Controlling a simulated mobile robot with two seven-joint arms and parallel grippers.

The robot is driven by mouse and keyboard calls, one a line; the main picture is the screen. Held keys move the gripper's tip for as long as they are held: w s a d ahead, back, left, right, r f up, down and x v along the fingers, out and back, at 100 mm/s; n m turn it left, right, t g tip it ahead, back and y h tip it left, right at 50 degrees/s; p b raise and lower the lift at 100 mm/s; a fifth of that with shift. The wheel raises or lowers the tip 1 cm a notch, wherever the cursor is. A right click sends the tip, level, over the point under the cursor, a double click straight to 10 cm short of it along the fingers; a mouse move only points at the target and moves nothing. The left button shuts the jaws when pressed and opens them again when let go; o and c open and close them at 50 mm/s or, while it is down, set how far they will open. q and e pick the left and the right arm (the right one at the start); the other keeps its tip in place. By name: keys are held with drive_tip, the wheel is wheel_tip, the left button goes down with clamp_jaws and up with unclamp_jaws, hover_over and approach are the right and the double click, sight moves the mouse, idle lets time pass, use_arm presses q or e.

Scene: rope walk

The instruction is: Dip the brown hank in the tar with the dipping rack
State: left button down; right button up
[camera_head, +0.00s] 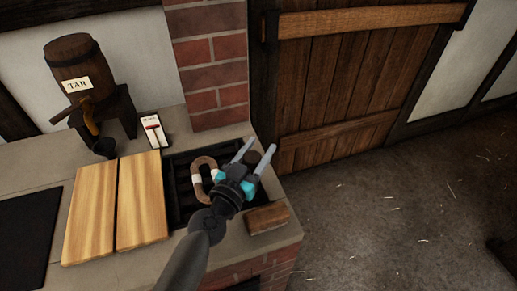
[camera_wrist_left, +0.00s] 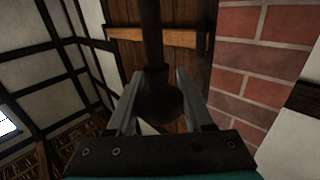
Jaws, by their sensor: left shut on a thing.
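The brown hank (camera_head: 204,163) is a loop with pale bands. It lies on the black barred dipping rack (camera_head: 173,190), set in the counter right of the boards. My left gripper (camera_head: 254,156) is at the rack's right side, its two fingers either side of a dark round-topped handle (camera_head: 252,157). The handle also shows as a dark post with a wider knob (camera_wrist_left: 160,100) between the fingers in the left wrist view. It seems to belong to the rack, but the join is hidden. My arm hides the rack's lower right part. No tar surface is distinguishable. My right gripper is not in view.
Two wooden boards (camera_head: 142,205) lie left of the rack. A small card (camera_head: 151,131) stands behind. A wooden block (camera_head: 268,217) sits at the counter's right edge.

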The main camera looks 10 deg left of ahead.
use_arm(q)
wheel_tip(320, 180, down, 4)
drive_tip(key=b, duration=0.3)
drive_tip(key=shift+f, duration=0.15)
drive_tip(key=shift+c, duration=1.6)
unclamp_jaws()
drive_tip(key=b+v, duration=0.1)
drive_tip(key=v, duration=1.4)
drive_tip(key=shift+s+a, duration=0.15)
